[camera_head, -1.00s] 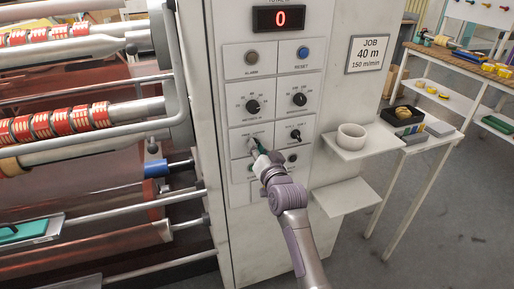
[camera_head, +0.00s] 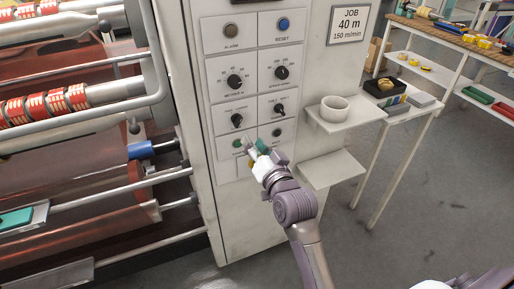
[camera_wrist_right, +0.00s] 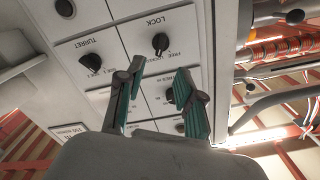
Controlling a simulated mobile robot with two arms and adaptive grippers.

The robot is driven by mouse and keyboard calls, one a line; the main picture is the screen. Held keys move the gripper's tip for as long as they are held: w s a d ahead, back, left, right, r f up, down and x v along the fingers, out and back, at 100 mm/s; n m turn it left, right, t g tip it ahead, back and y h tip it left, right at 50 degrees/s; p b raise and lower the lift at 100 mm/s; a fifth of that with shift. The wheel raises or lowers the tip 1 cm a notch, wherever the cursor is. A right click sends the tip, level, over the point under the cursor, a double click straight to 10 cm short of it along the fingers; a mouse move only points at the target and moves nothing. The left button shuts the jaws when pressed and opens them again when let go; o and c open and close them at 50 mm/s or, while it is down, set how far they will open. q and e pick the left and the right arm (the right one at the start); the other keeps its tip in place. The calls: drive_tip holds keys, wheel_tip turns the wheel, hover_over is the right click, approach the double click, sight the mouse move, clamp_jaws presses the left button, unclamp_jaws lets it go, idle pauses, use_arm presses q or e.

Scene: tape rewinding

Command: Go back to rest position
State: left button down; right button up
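My right gripper (camera_head: 256,148) is in front of the lower part of the white control panel (camera_head: 215,105), below the lower-left black knob (camera_head: 237,120). In the right wrist view the two green-padded fingers (camera_wrist_right: 160,85) are spread with nothing between them. Panel knobs, such as the one beneath the LOCK label (camera_wrist_right: 160,42), show beyond the fingertips, upside down. The fingers look clear of the panel, though the exact gap is hard to judge. My left gripper is in neither view.
A workbench (camera_head: 450,50) stands behind at right. Rollers (camera_head: 75,100) of the machine lie left. Grey floor (camera_head: 430,190) is clear at right.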

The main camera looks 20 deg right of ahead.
drive_tip(key=shift+s, duration=0.85)
drive_tip(key=shift+f, duration=0.1)
wheel_tip(320, 180, down, 23)
drive_tip(key=s+a+n+g, duration=0.2)
drive_tip(key=a+g, duration=0.1)
drive_tip(key=g, duration=0.2)
drive_tip(key=s+f+n+g, duration=0.15)
drive_tip(key=s+f, duration=0.25)
drive_tip(key=f, duration=0.4)
drive_tip(key=s+f+n+g, duration=0.1)
drive_tip(key=s+f+g, duration=0.1)
drive_tip(key=s+f, duration=0.5)
drive_tip(key=s+d+f+n+g, duration=0.2)
drive_tip(key=s+f+g, duration=0.3)
drive_tip(key=s+f, duration=1.25)
drive_tip(key=s+d+f+n+g, duration=0.1)
drive_tip(key=s+d+f, duration=0.1)
drive_tip(key=s, duration=0.7)
drive_tip(key=s+d+f+g, duration=0.2)
drive_tip(key=s+f, duration=0.2)
drive_tip(key=s, duration=0.5)
drive_tip(key=shift+f+n+h, duration=0.2)
drive_tip(key=shift+n+h, duration=0.1)
drive_tip(key=shift+n, duration=0.05)
